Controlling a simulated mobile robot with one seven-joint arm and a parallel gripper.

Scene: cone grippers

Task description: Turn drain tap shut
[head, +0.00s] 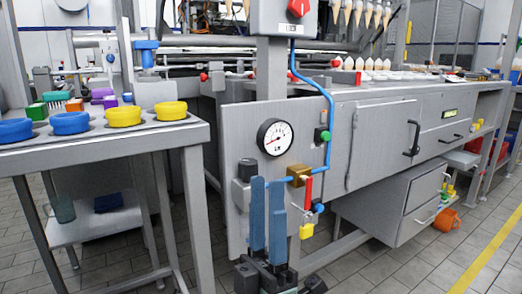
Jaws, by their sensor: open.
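A brass valve block (299,176) sits on the blue pipe at the front of the grey machine. A red lever (308,190) hangs straight down from it, with a yellow padlock-like piece (307,231) at its lower end. I take this valve for the drain tap, but no label on it can be read. My gripper (268,183) points up with two blue fingers, open and with nothing seen between them. It appears just left of the red lever, apart from it in the picture. The fingers cover part of the panel behind; their depth distance to the valve is unclear.
A pressure gauge (275,137) and a green button (324,135) are on the panel (237,120). A dark knob (247,169) is close behind my fingers. A steel table (100,148) with yellow and blue lids stands left. An orange bucket (446,219) is on the floor right.

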